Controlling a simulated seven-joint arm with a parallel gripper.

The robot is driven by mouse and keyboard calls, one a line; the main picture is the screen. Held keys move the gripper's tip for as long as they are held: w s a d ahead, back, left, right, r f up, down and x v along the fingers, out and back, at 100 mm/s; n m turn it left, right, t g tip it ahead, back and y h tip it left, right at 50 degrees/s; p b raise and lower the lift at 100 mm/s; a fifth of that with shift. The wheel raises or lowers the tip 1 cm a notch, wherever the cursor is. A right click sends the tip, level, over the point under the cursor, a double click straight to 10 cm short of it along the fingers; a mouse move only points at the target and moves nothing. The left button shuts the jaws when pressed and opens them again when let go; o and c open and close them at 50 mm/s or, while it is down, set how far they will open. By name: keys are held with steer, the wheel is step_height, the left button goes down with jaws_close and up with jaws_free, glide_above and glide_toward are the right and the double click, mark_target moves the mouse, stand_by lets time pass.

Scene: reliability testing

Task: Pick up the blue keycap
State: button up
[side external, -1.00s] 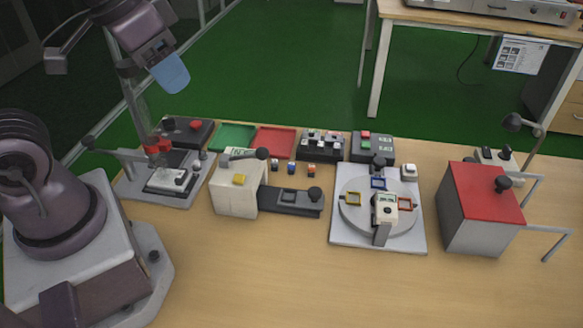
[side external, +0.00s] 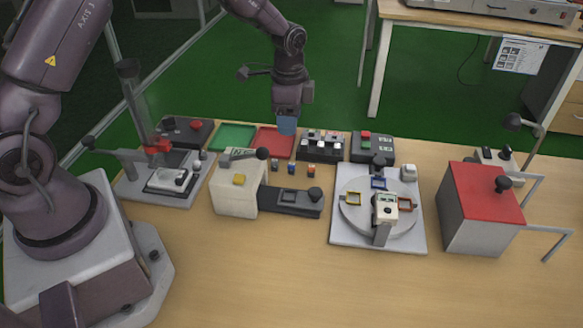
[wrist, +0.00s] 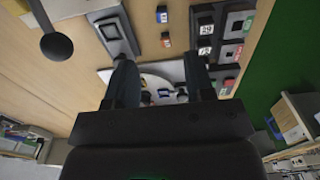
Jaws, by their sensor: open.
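The blue keycap (side external: 291,168) stands on the wooden table in a short row, between a dark grey keycap (side external: 275,166) and an orange-red one (side external: 311,170). In the wrist view a small blue cap (wrist: 162,17) shows near the top edge, and the red one (wrist: 165,40) sits below it. My gripper (side external: 286,125) hangs above the far side of the table, over the red tray's right edge, clear of the keycaps. In the wrist view its two dark fingers (wrist: 160,80) are spread apart with nothing held between them.
A green tray (side external: 232,137) and a red tray (side external: 262,149) lie behind the row. A black switch box (side external: 323,155) is right of the trays. A cream block with a lever (side external: 228,198) stands in front-left, a turntable (side external: 350,220) at right. The front table is clear.

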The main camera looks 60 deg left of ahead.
glide_above(291, 164)
steer(key=shift+m, duration=0.4)
steer(key=f, duration=0.8)
steer(key=shift+s, duration=0.2)
steer(key=f, duration=0.5)
steer(key=shift+w, duration=0.3)
jaws_close()
